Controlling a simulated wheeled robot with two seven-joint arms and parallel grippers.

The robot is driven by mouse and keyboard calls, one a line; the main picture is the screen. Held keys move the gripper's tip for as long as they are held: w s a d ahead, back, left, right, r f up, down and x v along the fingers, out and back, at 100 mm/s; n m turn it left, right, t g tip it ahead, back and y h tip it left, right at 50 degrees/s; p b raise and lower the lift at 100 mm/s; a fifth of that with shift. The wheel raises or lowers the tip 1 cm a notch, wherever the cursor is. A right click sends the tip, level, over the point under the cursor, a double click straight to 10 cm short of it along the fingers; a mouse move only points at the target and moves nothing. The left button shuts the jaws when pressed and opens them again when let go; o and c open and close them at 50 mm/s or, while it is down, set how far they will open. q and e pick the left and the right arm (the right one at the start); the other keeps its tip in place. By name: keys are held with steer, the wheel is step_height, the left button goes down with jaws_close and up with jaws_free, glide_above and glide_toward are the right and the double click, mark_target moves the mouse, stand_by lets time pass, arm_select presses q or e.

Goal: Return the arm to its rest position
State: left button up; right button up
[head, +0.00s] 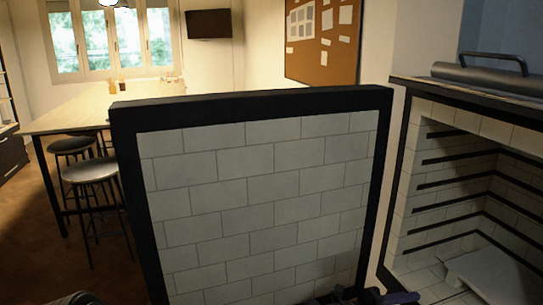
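A dark part of my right arm, with a bluish-purple patch, shows at the bottom edge, right of centre. It looks like the gripper (372,297), but it is cut off by the frame. Its fingers cannot be made out, and I see nothing held in it. It is in front of the lower edge of the open kiln door (250,190). A small dark curved piece at the bottom left may be part of my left arm. My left gripper does not show.
The door, black-framed with pale bricks inside, fills the middle. The kiln (455,195) stands open at right, with dark ledges and a pale slab (490,275) low inside. A long table (75,115) and stools (90,172) stand at left. Some floor is clear there.

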step_height(320, 180, down, 12)
steer(key=d+n+t+y+p, duration=0.1)
steer(key=d+n+t+y, duration=0.25)
steer(key=n, duration=0.65)
steer(key=s+a+f+n+y+p, duration=0.1)
steer(key=s+a+f+n+y, duration=0.35)
steer(key=f, duration=0.25)
steer(key=s+a+f+n+y, duration=0.3)
steer(key=a+f+n+y, duration=0.15)
steer(key=f, duration=0.25)
steer(key=s+a+n+g+y, duration=0.2)
steer(key=s+a+n+y, duration=0.2)
steer(key=s+a, duration=0.6)
steer(key=s+a+n+g+y+p, duration=0.1)
steer(key=s+a+n+g+y, duration=0.2)
steer(key=s+a, duration=0.8)
steer(key=s+n+y, duration=0.1)
steer(key=n+y, duration=0.1)
steer(key=n, duration=0.2)
steer(key=shift+f+n+p, duration=0.3)
steer(key=shift+y, duration=0.25)
